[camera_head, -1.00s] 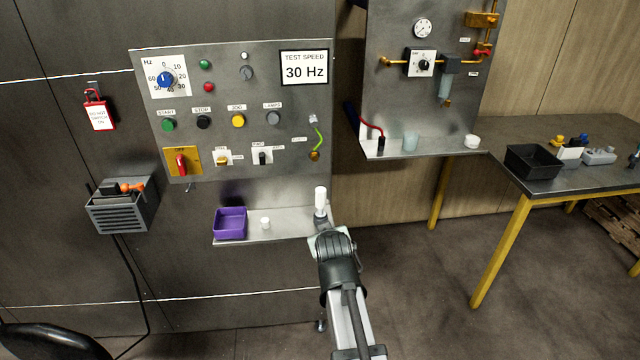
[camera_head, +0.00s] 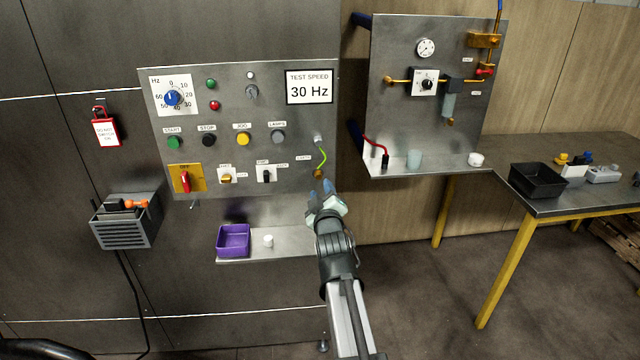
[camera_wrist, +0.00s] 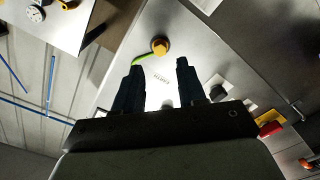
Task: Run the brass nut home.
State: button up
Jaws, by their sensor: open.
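The brass nut (camera_head: 318,174) sits at the lower end of a short green-yellow wire on the right side of the control panel, beside a small label. In the wrist view the brass nut (camera_wrist: 160,46) shows beyond the fingertips, roughly midway between them, with the green-yellow wire (camera_wrist: 143,59) running off to its left. My gripper (camera_head: 325,197) is just below the nut in the head view, pointing up toward the panel. In the wrist view my gripper (camera_wrist: 160,66) has its two dark fingers apart, with nothing between them. How far the nut is screwed on cannot be told.
The control panel (camera_head: 235,110) carries switches and buttons left of the nut. Below it, a shelf (camera_head: 290,243) holds a purple bin (camera_head: 233,240) and a small white piece (camera_head: 268,241). A second panel (camera_head: 390,45) stands to the right, with open room between.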

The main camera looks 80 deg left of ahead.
aim_at(319, 177)
jog(key=a, duration=0.6)
jog(key=shift+a, duration=0.15)
grip_shut()
jog(key=m, duration=0.8)
jog(key=shift+m, duration=0.3)
jog(key=m, duration=2.1)
jog(key=shift+m, duration=0.3)
jog(key=m, duration=0.5)
jog(key=shift+o, duration=1)
grip_release()
jog(key=shift+d, duration=0.25)
